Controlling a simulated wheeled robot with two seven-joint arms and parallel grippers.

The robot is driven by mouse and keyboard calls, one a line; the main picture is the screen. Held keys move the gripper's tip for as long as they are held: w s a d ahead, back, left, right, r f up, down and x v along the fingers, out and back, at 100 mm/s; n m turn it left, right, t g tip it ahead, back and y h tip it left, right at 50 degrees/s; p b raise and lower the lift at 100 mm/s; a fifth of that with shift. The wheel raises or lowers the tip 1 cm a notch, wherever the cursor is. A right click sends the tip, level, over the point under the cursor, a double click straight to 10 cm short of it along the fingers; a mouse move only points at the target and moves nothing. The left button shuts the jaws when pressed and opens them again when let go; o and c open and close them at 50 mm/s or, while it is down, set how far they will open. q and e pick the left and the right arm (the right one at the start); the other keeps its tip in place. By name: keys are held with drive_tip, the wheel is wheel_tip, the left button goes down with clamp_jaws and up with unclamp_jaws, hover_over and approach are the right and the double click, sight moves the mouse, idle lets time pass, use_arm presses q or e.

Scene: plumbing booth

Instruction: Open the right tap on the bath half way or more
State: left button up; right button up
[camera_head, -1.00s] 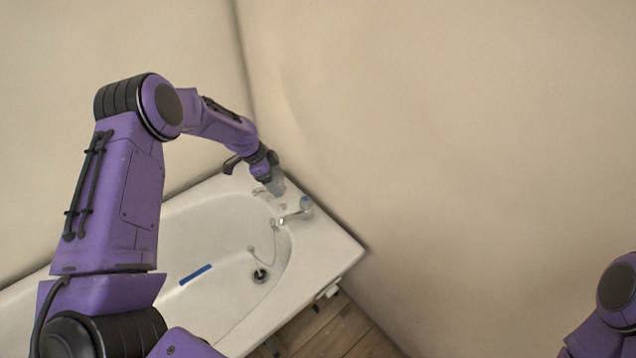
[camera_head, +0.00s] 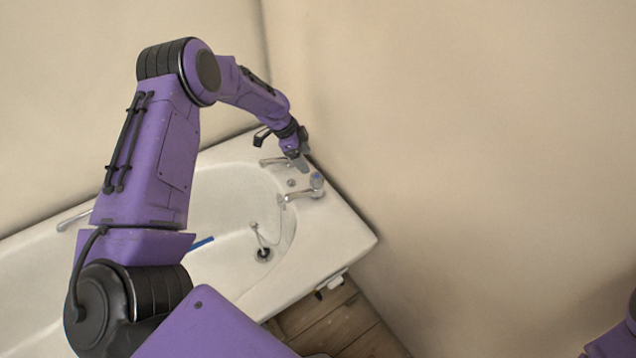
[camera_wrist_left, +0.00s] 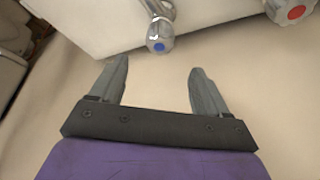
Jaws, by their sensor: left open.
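The bath (camera_head: 345,232) has two taps at its far end. The right tap (camera_head: 316,182) has a blue-marked knob and a chrome spout over the basin. In the left wrist view the blue-marked knob (camera_wrist_left: 160,44) is just beyond my fingertips, roughly between them and apart. The left tap (camera_head: 274,161) is partly hidden by my gripper; its red-marked knob (camera_wrist_left: 291,11) shows at the wrist view's top right. My left gripper (camera_head: 302,164) is open and empty, just behind and left of the right tap in the head view. My right gripper is out of view.
Walls (camera_head: 450,130) rise close behind the taps and along the bath's far side. A plug on a chain (camera_head: 263,254) lies at the drain. A blue strip (camera_head: 202,243) in the basin is partly hidden by my arm. Wooden floor (camera_head: 335,320) shows in front.

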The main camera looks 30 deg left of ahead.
sight(316, 176)
use_arm(q)
drive_tip(key=x, duration=1)
drive_tip(key=shift+d+f+p, duration=0.15)
drive_tip(key=shift+f+p, duration=0.1)
drive_tip(key=shift+p, duration=0.05)
drive_tip(key=c, duration=1)
